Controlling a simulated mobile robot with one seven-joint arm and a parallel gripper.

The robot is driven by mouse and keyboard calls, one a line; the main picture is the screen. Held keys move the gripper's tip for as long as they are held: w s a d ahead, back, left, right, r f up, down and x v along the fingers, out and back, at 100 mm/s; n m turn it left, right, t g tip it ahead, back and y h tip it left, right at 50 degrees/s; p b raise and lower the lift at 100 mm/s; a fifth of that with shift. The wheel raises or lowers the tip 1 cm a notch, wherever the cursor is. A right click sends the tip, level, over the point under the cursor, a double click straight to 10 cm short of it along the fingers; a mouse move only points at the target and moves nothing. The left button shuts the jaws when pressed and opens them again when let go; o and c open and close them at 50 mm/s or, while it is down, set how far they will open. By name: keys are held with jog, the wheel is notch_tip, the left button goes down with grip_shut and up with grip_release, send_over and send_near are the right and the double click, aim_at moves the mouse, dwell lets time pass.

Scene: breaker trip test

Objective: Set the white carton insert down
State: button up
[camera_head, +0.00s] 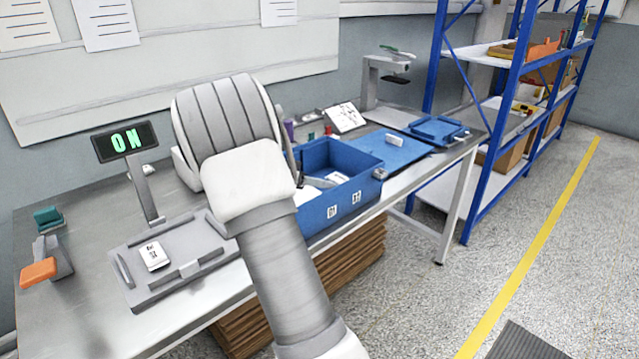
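My arm fills the middle of the view, and its end is hidden behind its own links, so my gripper and anything in it are not seen. I cannot tell for sure which white thing is the carton insert. White pieces (336,178) lie inside the blue bin (345,208) just right of my arm, partly hidden by its walls. A small white block (395,140) lies on the blue mat (377,150) behind the bin.
The bench (75,290) carries a grey fixture (190,250) with a white labelled breaker (154,256), and a display (125,141) reading ON. An orange-handled device (40,272) stands at left. A blue tray (440,130) lies at the far end. Blue-framed shelving (490,150) stands right.

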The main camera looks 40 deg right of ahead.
jog(key=shift+r, duration=0.15)
jog(key=p+v, duration=0.1)
jog(key=v, duration=0.3)
jog(key=p+v, duration=0.1)
jog(key=v, duration=0.3)
jog(key=p+v, duration=0.1)
jog(key=v, duration=0.3)
jog(key=shift+d+r, duration=0.2)
jog(key=shift+r, duration=0.15)
jog(key=s+a+r+n+t+y, duration=0.3)
jog(key=s+a+n+y, duration=0.3)
jog(key=s+a, duration=0.5)
jog(key=s+a+r+n+t+y, duration=0.3)
jog(key=s+a+n+y, duration=0.3)
jog(key=s, duration=0.9)
jog(key=a+n, duration=0.3)
jog(key=a, duration=0.1)
jog(key=shift+s+a, duration=0.35)
jog(key=shift+a, duration=0.05)
jog(key=shift+r, duration=0.1)
